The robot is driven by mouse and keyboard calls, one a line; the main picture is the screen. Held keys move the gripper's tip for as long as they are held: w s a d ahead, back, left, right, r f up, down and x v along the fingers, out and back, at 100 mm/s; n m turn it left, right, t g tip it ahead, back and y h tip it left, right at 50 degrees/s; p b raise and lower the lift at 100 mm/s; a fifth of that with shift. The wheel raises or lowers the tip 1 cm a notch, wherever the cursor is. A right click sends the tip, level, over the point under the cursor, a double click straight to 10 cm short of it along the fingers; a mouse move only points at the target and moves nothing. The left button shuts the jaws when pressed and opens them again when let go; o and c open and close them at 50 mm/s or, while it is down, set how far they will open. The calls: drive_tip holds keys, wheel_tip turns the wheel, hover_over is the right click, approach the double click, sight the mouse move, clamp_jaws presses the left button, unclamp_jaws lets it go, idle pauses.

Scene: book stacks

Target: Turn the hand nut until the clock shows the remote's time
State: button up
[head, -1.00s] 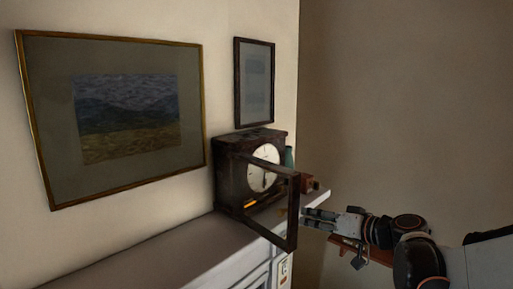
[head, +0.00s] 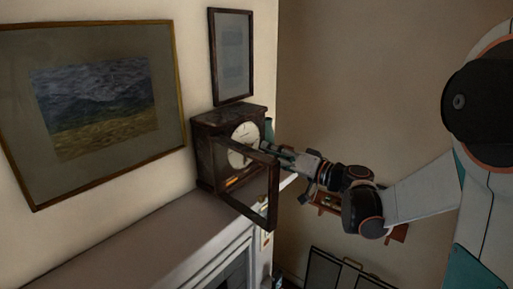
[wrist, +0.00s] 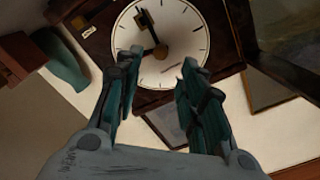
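A dark wooden clock (head: 204,152) stands on the mantel, its glazed front door (head: 272,197) swung open toward me. Its cream dial (wrist: 178,28) fills the top of the wrist view, turned on its side or more. I cannot identify the remote.
The mantel shelf (head: 130,232) is bare left of the clock. A small pale panel (head: 265,238) is below the shelf. Framed pictures (head: 95,105) hang behind.

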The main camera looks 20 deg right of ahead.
drive_tip(key=x, duration=0.5)
drive_tip(key=shift+w+a+p, duration=0.25)
drive_tip(key=shift+p, duration=0.15)
drive_tip(key=shift+c, duration=0.2)
clamp_jaws()
